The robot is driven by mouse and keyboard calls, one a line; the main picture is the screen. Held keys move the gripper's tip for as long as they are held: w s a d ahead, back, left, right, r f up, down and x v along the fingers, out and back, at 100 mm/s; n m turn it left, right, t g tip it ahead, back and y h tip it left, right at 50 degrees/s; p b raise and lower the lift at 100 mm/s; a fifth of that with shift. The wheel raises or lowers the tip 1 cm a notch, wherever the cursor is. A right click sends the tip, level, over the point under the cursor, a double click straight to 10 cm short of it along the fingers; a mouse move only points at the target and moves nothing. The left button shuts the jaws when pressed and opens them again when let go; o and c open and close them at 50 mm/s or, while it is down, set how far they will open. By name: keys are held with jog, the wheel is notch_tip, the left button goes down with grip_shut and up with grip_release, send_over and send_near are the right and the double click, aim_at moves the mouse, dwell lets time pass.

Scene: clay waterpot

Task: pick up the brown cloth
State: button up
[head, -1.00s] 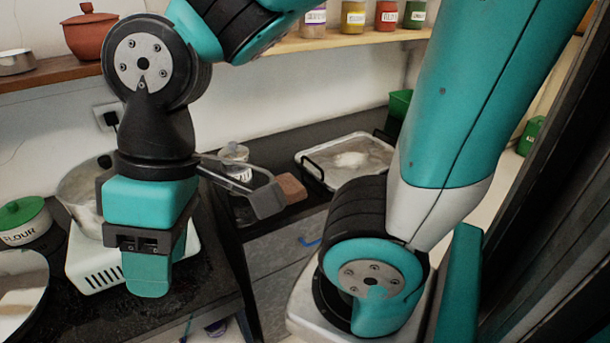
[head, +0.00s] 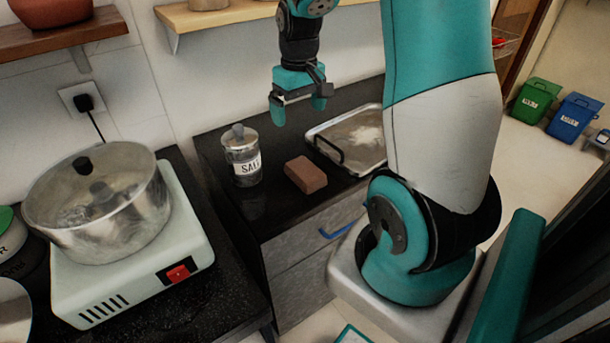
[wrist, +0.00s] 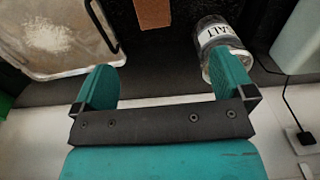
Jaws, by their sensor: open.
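The brown cloth (head: 305,174) looks like a small folded block and lies flat on the dark counter, between the salt jar and the metal tray. Part of it shows at the top edge of the wrist view (wrist: 152,13), cut off by the frame. My gripper (head: 298,108) is open and empty. It is in the air above the back of the counter, behind and above the cloth, and apart from it. In the wrist view, its two teal fingers (wrist: 165,78) are spread wide, with nothing held between them.
A glass salt jar (head: 242,156) stands left of the cloth. A metal tray (head: 372,160) with white powder and black handles is to the right. A lidded pot (head: 100,215) sits on a white stove (head: 185,240) at left. A wall shelf (head: 220,18) is above.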

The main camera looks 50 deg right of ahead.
notch_tip(320, 180, down, 3)
jog(key=d, duration=0.2)
send_over(305, 169)
jog(key=f, duration=0.9)
jog(key=shift+w+d+f, duration=0.15)
jog(key=shift+d, duration=0.1)
jog(key=f, duration=0.2)
jog(key=f+p, duration=0.1)
jog(key=f, duration=0.2)
jog(key=shift+a+f, duration=0.2)
jog(key=shift+f, duration=0.15)
jog(key=c, duration=1)
